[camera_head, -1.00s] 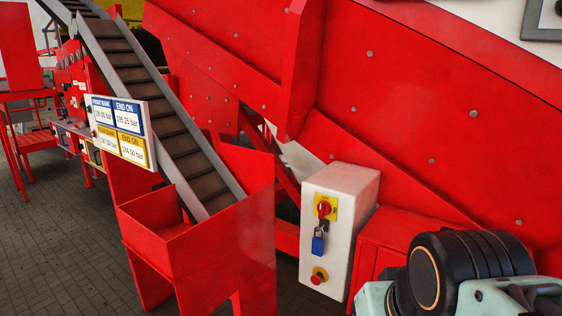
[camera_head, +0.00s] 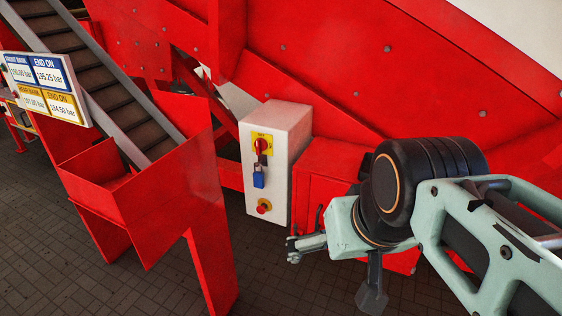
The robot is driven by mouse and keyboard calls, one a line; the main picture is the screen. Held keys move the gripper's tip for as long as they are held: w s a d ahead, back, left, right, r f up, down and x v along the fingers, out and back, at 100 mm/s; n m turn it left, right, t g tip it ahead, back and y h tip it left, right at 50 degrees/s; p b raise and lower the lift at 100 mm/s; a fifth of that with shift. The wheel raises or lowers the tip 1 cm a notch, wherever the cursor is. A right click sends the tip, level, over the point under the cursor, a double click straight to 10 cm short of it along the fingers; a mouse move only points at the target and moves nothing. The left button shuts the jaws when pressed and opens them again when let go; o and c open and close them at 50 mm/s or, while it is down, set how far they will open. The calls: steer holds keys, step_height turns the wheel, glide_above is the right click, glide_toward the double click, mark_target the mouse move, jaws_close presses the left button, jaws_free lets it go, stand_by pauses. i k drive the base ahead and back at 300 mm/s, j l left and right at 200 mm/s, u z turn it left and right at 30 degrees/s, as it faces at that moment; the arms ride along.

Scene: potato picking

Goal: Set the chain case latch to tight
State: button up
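A red cabinet (camera_head: 332,172), possibly the chain case, stands right of the white control box. A small dark curved piece (camera_head: 318,217) shows at its front, just above my gripper. I cannot tell whether it is the latch or how it is set. My gripper (camera_head: 292,250) is at the left end of my pale green arm, in front of the cabinet's lower part. It is small and seen from the side, and I cannot tell whether its fingers are open. My arm hides much of the cabinet.
A white control box (camera_head: 269,135) has a red switch (camera_head: 261,146), a blue padlock (camera_head: 258,178) and a red button (camera_head: 263,206). A red hopper (camera_head: 150,190) and conveyor (camera_head: 98,80) stand left. Dark paved floor (camera_head: 70,270) is open in front.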

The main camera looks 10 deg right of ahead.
mark_target(294, 226)
steer(key=i, duration=0.4)
steer(key=j+z, duration=0.15)
steer(key=k+j+z, duration=0.15)
steer(key=j, duration=0.2)
steer(key=k+j+z, duration=0.3)
steer(key=z, duration=0.4)
